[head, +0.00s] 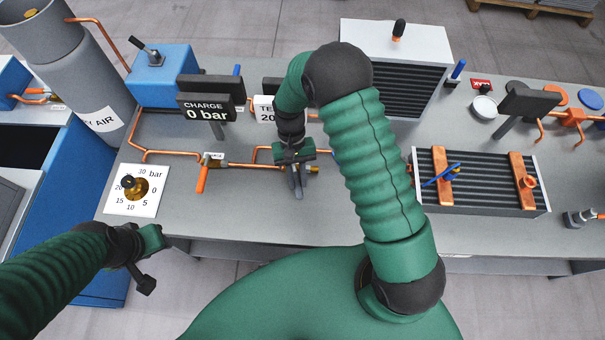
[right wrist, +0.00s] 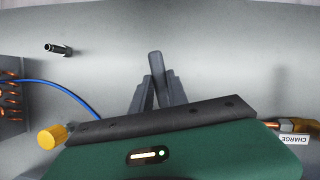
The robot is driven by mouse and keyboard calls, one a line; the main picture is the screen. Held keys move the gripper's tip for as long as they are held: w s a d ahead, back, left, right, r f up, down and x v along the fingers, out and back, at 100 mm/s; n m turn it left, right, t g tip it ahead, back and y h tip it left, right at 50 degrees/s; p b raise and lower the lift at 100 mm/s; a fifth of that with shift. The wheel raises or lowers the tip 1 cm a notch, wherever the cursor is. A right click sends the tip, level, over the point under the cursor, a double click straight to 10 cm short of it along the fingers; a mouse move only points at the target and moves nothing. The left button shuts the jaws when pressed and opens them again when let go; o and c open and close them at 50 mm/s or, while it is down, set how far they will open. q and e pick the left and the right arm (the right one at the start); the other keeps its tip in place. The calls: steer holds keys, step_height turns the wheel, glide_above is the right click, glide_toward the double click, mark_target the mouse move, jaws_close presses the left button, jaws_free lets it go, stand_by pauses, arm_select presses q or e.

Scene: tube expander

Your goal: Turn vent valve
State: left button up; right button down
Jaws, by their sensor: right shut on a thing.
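My right gripper (head: 297,186) reaches down over the copper pipe line on the bench and is shut on a thin grey handle (right wrist: 155,64), which looks like the vent valve's lever. In the right wrist view its two dark fingers (right wrist: 158,92) close on both sides of this handle. The valve body is mostly hidden under my gripper; a brass fitting (head: 313,168) shows just to its right.
The charge valve's orange lever (head: 201,180) stands left of my right gripper. A finned block with copper bars (head: 478,180) lies right. The grey bench front (head: 250,215) is clear.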

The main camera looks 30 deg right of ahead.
steer(key=shift+w+a+f+m+y, duration=0.15)
steer(key=shift+a+m+y, duration=0.6)
steer(key=shift+m, duration=0.75)
steer(key=shift+a, duration=0.2)
steer(key=c, duration=1.4)
jaws_free()
steer(key=shift+o, duration=0.6)
steer(key=shift+w+a, duration=0.1)
steer(key=shift+w+r, duration=0.2)
steer(key=shift+r, duration=0.2)
steer(key=b+v, duration=0.1)
steer(key=v, duration=1.5)
steer(key=shift+s+r+b, duration=0.25)
steer(key=shift+s+b, duration=0.05)
steer(key=shift+b, duration=0.1)
